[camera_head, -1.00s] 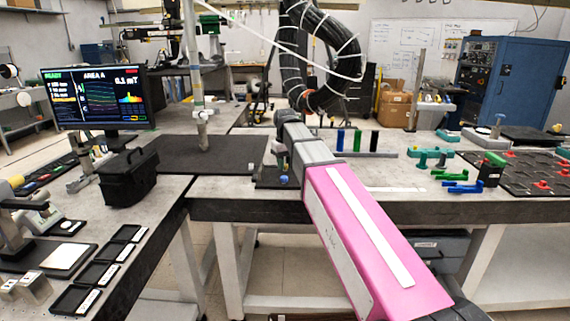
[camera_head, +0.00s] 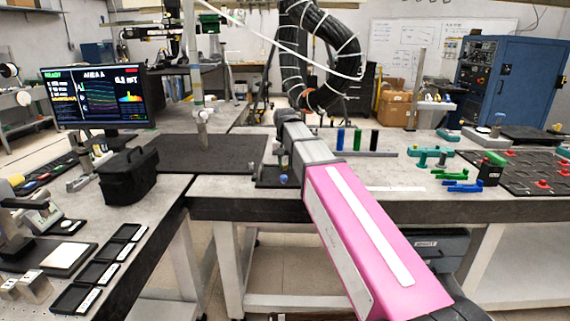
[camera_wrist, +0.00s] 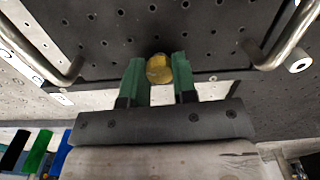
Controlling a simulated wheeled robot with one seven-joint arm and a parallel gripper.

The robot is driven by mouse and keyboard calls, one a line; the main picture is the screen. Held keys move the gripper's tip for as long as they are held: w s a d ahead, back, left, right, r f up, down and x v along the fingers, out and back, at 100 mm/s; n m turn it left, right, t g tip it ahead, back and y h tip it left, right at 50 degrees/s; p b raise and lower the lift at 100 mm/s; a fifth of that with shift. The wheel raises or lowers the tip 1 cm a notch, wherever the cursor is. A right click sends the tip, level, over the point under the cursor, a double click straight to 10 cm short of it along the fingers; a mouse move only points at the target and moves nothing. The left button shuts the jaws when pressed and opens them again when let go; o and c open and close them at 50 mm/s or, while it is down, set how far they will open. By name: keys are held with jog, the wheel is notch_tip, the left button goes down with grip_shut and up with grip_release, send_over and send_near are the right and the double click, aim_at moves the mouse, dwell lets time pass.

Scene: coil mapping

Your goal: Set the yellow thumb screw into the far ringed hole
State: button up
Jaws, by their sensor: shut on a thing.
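The yellow thumb screw (camera_wrist: 159,69) is between the two green fingers of my gripper (camera_wrist: 159,80) in the wrist view. The fingers are shut on it, and its round head shows at their tips. Beyond it is a black perforated plate (camera_wrist: 110,30) with several small dark holes. I cannot tell which of these is the far ringed hole; the screw and fingers cover part of the plate. I cannot tell whether the screw touches the plate. In the head view, my pink and grey arm reaches over the bench, and the screw cannot be made out.
Bent metal handles flank the plate, one at left (camera_wrist: 50,55) and one at right (camera_wrist: 290,35). Blue and green cylinders (camera_head: 357,140) stand on the bench right of my arm. A black bag (camera_head: 128,178) and a monitor (camera_head: 98,97) stand at left.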

jog(key=o, duration=1)
jog(key=shift+o, duration=0.2)
